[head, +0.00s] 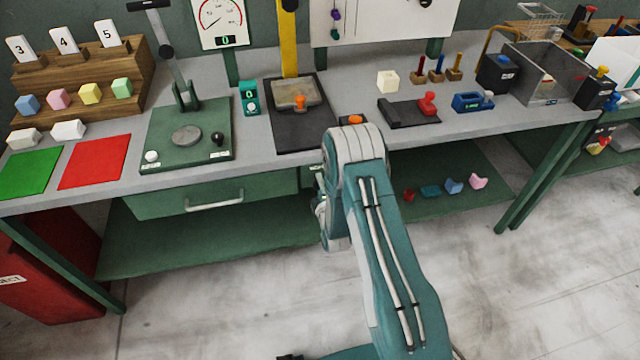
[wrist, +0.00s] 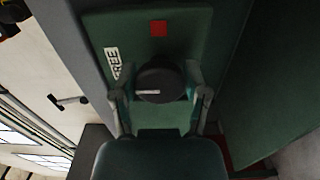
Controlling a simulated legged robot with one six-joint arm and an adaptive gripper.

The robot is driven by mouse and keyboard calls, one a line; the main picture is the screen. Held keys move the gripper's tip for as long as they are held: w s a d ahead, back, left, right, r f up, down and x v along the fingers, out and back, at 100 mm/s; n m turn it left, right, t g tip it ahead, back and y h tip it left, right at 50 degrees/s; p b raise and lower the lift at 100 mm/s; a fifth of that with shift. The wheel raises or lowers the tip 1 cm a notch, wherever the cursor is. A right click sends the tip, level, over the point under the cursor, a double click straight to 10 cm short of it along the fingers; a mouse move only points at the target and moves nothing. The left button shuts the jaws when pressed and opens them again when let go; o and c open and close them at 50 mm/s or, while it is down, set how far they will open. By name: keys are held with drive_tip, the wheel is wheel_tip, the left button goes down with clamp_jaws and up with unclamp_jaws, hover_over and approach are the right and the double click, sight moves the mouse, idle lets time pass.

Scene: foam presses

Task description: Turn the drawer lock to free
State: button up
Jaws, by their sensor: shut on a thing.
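The drawer lock is a round dark knob (wrist: 160,74) with a white pointer line, on a green panel (wrist: 195,22) in the wrist view. The line lies level and points to the picture's left. A white FREE label (wrist: 112,63) is left of the knob, and a red square (wrist: 159,28) is above it. My gripper (wrist: 159,90) is shut on the knob, one finger on each side. In the head view the green drawer (head: 160,203) with its pale handle (head: 214,200) sits under the bench. My arm hides the knob and gripper there.
The grey bench top (head: 345,88) carries a green press (head: 187,140), a yellow-columned press (head: 300,120) and several small blocks. A lower green shelf (head: 230,240) holds several coloured pieces. A red bin (head: 50,275) stands at the left. The floor in front is clear.

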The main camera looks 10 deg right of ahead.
drive_tip(key=shift+s+a+f, duration=0.1)
drive_tip(key=shift+f, duration=0.1)
drive_tip(key=o, duration=1.1)
drive_tip(key=shift+o, duration=0.2)
drive_tip(key=shift+r, duration=0.1)
drive_tip(key=s, duration=1.2)
drive_tip(key=shift+w, duration=0.1)
